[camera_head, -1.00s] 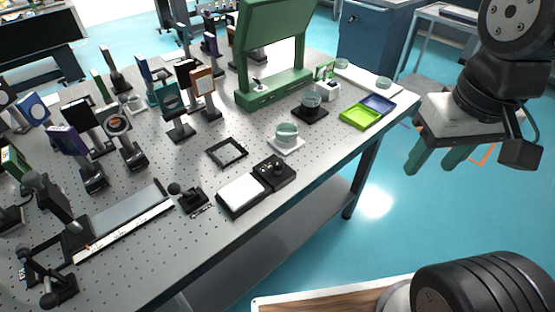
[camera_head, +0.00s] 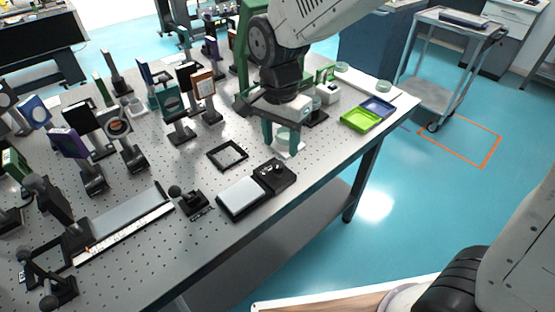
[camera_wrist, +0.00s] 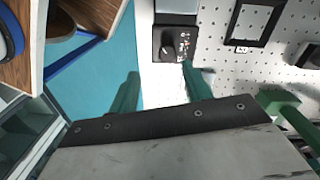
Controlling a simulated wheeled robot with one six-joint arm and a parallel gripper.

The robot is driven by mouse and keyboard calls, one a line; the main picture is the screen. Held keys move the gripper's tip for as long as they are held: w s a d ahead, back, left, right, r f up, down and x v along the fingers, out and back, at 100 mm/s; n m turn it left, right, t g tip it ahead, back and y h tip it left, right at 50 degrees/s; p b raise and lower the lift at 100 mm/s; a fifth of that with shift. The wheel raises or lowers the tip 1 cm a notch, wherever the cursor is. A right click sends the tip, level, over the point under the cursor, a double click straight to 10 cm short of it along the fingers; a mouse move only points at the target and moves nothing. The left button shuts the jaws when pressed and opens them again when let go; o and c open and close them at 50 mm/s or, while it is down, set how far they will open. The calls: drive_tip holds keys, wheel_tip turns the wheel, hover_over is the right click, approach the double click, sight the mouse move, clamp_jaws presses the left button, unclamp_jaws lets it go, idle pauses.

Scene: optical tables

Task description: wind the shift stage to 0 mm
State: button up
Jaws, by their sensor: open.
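A long grey rail (camera_head: 120,215) with a white scale strip (camera_head: 125,234) along its front lies at the table's left front in the head view. A small black part with a knob (camera_head: 190,199) stands by its right end. Right of it is a black unit with a pale plate (camera_head: 240,195) and a knob block (camera_head: 274,175); the knob block also shows in the wrist view (camera_wrist: 174,45). I cannot tell for certain which is the shift stage, and no reading is legible. My gripper (camera_head: 284,138) is open and empty above the table, beyond the knob block; its green fingers show in the wrist view (camera_wrist: 160,70).
Green (camera_head: 360,119) and blue (camera_head: 378,105) trays are at the right edge. Several optics on posts crowd the left and back.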

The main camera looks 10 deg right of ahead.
sight(278, 164)
drive_tip(key=shift+w+a+r+m, duration=0.15)
drive_tip(key=shift+w+r+m, duration=0.15)
drive_tip(key=shift+m, duration=0.4)
drive_tip(key=shift+w+f+m, duration=0.1)
drive_tip(key=shift+m, duration=0.2)
drive_tip(key=shift+f, duration=0.2)
wheel_tip(278, 164, down, 7)
drive_tip(key=shift+f, duration=0.2)
drive_tip(key=c, duration=1)
